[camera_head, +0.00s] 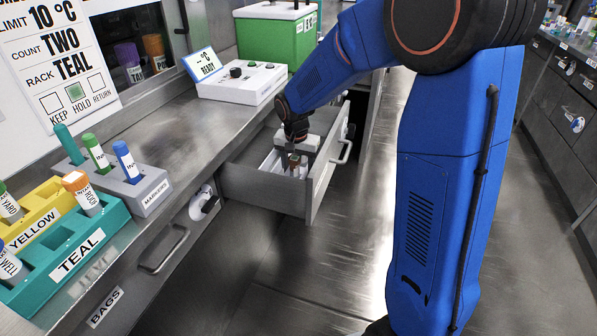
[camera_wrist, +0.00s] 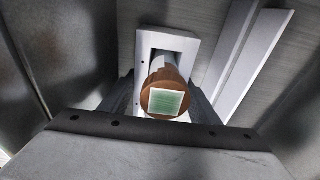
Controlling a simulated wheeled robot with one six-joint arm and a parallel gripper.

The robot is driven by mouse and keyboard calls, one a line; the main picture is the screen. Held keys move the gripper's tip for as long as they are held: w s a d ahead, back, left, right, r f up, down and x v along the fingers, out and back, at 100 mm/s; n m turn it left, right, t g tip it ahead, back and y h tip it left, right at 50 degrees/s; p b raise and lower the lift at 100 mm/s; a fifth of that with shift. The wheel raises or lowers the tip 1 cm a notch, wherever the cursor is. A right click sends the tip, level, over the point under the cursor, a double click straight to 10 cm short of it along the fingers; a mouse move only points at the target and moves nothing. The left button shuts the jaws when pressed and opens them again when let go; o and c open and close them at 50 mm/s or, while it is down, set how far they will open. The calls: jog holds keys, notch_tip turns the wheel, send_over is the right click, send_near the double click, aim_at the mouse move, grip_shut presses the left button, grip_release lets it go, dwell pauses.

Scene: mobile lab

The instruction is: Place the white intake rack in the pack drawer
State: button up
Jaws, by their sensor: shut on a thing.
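The open drawer (camera_head: 262,190) juts out below the counter. I take it as the pack drawer; no label on it is readable. My gripper (camera_head: 297,150) reaches down inside it. In the wrist view, my gripper (camera_wrist: 163,108) is shut on the white rack (camera_wrist: 190,48). A brown-capped tube (camera_wrist: 166,88) with a pale green square on its top stands in the rack. The tube (camera_head: 294,163) also shows in the head view, between the drawer walls. The gripper hides most of the rack, and I cannot tell whether its base touches the drawer floor.
White divider strips (camera_wrist: 245,60) lie beside the rack in the drawer. On the counter are a teal rack (camera_head: 70,252), a grey rack with tubes (camera_head: 150,192), a white control box (camera_head: 240,85) and a green box (camera_head: 275,38). Floor right of the drawer is clear.

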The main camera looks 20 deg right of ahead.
jog(key=o, duration=1.1)
jog(key=shift+f, duration=0.15)
jog(key=r, duration=0.8)
jog(key=s+a+r, duration=0.1)
jog(key=r, duration=0.3)
jog(key=shift+s+r, duration=0.1)
jog(key=shift+r, duration=0.05)
